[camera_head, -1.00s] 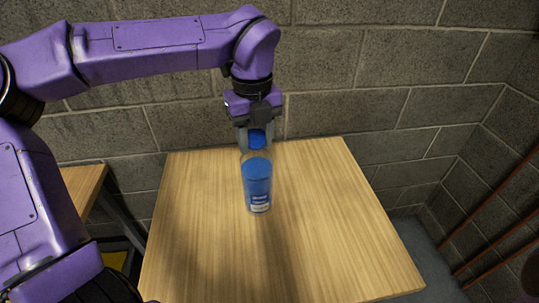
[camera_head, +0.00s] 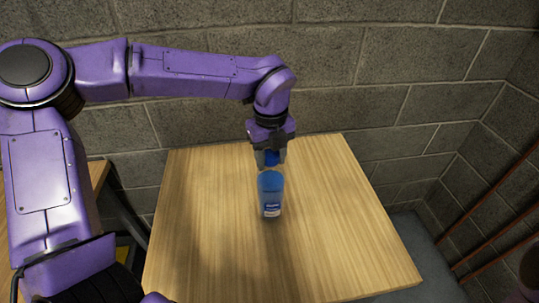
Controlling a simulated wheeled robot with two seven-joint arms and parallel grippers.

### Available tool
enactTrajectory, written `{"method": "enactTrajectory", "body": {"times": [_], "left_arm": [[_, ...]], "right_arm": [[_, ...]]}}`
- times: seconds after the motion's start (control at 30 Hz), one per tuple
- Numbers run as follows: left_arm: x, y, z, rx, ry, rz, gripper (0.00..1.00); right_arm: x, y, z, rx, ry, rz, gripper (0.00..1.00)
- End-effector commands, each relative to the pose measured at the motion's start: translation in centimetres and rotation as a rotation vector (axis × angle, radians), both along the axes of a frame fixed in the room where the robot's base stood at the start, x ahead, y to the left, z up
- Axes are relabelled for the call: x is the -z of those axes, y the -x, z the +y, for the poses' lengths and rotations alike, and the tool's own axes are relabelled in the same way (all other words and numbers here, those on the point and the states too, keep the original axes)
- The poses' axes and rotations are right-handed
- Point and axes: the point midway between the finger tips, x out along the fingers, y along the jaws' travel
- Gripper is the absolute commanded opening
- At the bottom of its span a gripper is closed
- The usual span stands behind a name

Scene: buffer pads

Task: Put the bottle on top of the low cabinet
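A clear and blue bottle (camera_head: 271,196) with a blue cap stands upright over the middle of a light wooden top (camera_head: 330,240). This top may be the low cabinet; its sides are hidden from above. My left gripper (camera_head: 270,158) points straight down with its fingers around the bottle's capped upper end. It appears shut on the bottle. I cannot tell whether the bottle's base touches the wood or hangs just above it. My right gripper is not in view.
A grey block wall (camera_head: 330,80) stands close behind the wooden top. Another wooden surface (camera_head: 98,177) with dark metal legs shows at the left behind my arm. Reddish pipes (camera_head: 490,238) run along the right wall. The wooden top is clear around the bottle.

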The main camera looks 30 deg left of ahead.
Motion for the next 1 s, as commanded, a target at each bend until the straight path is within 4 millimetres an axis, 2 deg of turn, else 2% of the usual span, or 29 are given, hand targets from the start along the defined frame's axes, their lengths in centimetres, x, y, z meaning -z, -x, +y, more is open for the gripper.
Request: {"method": "enactTrajectory", "body": {"times": [0.03,0.07,0.33,0.43,0.57,0.8,0.9,1.0], "left_arm": [[0.1,0.0,0.0,0.000,-0.001,0.001,0.60],[0.1,0.0,0.0,0.000,0.000,0.001,0.70],[0.0,0.0,0.0,0.000,-0.001,0.001,0.70],[-0.7,0.0,0.0,0.000,-0.001,-0.002,0.70],[-3.3,-0.1,0.0,-0.002,-0.001,-0.006,0.70],[-9.4,0.0,0.0,-0.001,0.000,-0.003,0.70],[-11.1,0.0,0.0,-0.001,-0.002,-0.001,0.70],[-11.9,0.0,0.0,0.000,-0.001,0.000,0.70]], "right_arm": [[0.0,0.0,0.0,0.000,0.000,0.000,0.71],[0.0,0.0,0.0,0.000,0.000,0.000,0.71],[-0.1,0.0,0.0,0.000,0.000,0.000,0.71],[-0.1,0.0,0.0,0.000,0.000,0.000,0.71],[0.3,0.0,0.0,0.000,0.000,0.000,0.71],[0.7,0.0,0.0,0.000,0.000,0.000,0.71],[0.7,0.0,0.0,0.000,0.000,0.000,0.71],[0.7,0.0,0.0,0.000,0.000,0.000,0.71]]}}
